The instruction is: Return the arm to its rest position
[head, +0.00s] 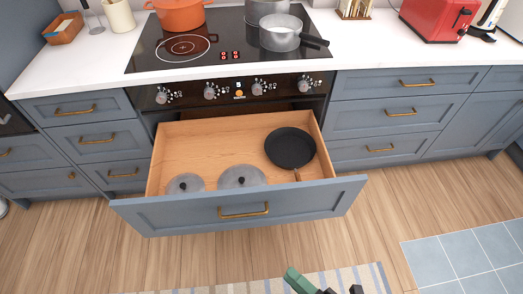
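My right gripper (325,289) shows only in part at the bottom edge of the head view. A green piece and some dark tips are visible there, above the striped rug and in front of the open drawer. Most of it is cut off, so I cannot tell whether it is open or shut. My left gripper is not in view. The wide drawer (180,217) under the stove is pulled out. It holds a black pan (290,147) at the right and two grey lids, one smaller (185,185) and one larger (242,178).
The stove top (150,52) carries an orange pot (179,15) and grey pots (281,36). A red toaster (436,18) stands on the counter at the right. A striped rug (350,280) lies on the wooden floor. The open drawer juts out over the floor.

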